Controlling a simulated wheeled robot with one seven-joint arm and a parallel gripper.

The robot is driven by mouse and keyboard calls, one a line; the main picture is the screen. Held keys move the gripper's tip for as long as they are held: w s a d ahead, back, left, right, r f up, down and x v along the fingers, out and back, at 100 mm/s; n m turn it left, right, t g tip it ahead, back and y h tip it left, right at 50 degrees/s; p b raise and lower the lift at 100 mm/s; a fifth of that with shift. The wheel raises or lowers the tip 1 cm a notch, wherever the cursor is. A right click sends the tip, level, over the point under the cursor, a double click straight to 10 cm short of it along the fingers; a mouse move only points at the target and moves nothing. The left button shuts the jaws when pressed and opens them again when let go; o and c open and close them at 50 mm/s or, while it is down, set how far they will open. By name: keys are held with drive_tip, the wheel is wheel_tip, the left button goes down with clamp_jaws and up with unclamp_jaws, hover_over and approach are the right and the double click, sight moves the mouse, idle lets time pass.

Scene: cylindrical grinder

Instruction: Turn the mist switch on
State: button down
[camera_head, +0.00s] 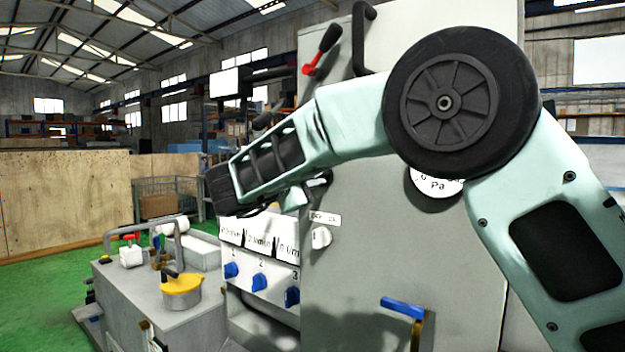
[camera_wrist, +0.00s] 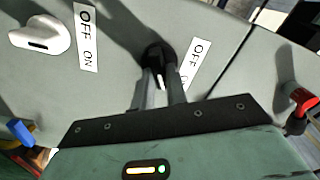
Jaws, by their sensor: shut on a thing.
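A small black switch knob (camera_wrist: 153,54) sits on the grey machine panel in the wrist view, beside a white label (camera_wrist: 195,58) marked OFF and ON. My gripper (camera_wrist: 160,80) is shut on this knob, with its two fingers along the knob's sides. The fingers and the label's closeness partly hide the knob and the ON end of that label. Whether the knob points to OFF or ON is not clear. In the head view my gripper (camera_head: 314,187) is against the panel, and the black knob is hidden behind it.
A white knob (camera_wrist: 40,36) with its own OFF/ON label (camera_wrist: 87,38) is beside the held knob; it also shows in the head view (camera_head: 321,237). Blue valves (camera_head: 258,282) are below.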

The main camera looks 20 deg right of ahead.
drive_tip(key=c, duration=1.4)
unclamp_jaws()
drive_tip(key=b+v, duration=0.2)
drive_tip(key=v, duration=1.5)
drive_tip(key=shift+a+b, duration=0.15)
drive_tip(key=shift+b, duration=0.25)
drive_tip(key=shift+r, duration=0.1)
